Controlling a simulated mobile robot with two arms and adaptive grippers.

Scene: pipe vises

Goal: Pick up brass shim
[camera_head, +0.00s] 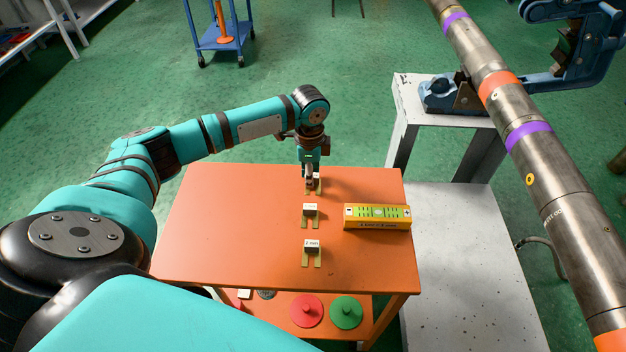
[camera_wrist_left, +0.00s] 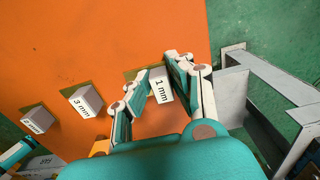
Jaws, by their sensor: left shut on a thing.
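Three brass shims with white label blocks stand in a column on the orange table (camera_head: 230,230). The far shim (camera_head: 317,187) is labelled "1 mm" in the left wrist view (camera_wrist_left: 161,90). My left gripper (camera_head: 309,178) reaches down at the far shim, and its fingers (camera_wrist_left: 158,66) are shut on the white block. The gripper partly hides this shim in the head view. The middle shim (camera_head: 310,210) reads "3 mm" in the wrist view (camera_wrist_left: 87,101). The near shim (camera_head: 311,247) appears to read "2 mm". My right gripper is not in view.
A yellow level-like bar (camera_head: 377,224) lies right of the middle shim. Red (camera_head: 306,311) and green (camera_head: 346,312) discs lie on the lower shelf. A white stand (camera_head: 470,240) and a large steel pipe (camera_head: 545,185) are at the right. The table's left half is clear.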

